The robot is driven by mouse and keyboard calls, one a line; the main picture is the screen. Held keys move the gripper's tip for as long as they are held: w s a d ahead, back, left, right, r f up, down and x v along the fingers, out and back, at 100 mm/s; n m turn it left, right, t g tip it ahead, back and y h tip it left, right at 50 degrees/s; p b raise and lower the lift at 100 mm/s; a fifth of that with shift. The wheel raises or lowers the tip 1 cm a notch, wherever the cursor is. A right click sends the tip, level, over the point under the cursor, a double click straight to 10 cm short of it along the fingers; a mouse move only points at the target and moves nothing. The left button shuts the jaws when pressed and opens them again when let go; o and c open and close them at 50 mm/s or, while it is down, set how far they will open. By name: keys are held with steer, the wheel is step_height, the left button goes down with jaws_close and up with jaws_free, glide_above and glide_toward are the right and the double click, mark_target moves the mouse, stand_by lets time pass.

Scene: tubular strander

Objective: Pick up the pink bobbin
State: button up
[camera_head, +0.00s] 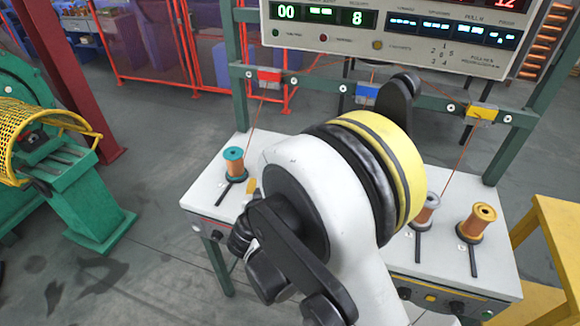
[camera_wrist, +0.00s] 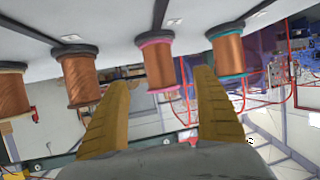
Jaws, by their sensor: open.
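The pink bobbin (camera_wrist: 159,64), copper wire between pink flanges, stands on a white bench top that appears upside down in the wrist view. My gripper (camera_wrist: 162,77) is open, with its two yellow fingers pointing toward the bench. The pink bobbin shows in the gap between the fingers, with space on both sides. I cannot tell how deep it is between them. In the head view my arm hides the pink bobbin, and the gripper is mostly hidden.
The teal bobbin (camera_wrist: 228,53) stands close to one finger; it also shows in the head view (camera_head: 234,164). The grey bobbin (camera_head: 425,211) and yellow bobbin (camera_head: 477,222) stand at the right. A green frame with a display panel (camera_head: 400,30) rises behind the bench.

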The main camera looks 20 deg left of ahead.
steer(key=b+x, duration=0.1)
steer(key=x, duration=0.3)
steer(key=shift+f, duration=0.15)
steer(key=b+x, duration=0.2)
steer(key=x, duration=0.3)
steer(key=shift+w+d+f, duration=0.1)
steer(key=shift+w+f, duration=0.05)
steer(key=c, duration=1.5)
steer(key=shift+r, duration=0.2)
step_height(320, 180, up, 4)
steer(key=shift+p, duration=1)
steer(key=s+d+r+p, duration=0.1)
steer(key=d+r, duration=0.1)
steer(key=d, duration=0.1)
steer(key=s+d+r+p, duration=0.1)
steer(key=d+r, duration=0.1)
steer(key=d, duration=0.2)
steer(key=s+d+r+p, duration=0.2)
steer(key=d, duration=0.2)
steer(key=shift+s+r, duration=0.1)
steer(key=shift+r, duration=0.3)
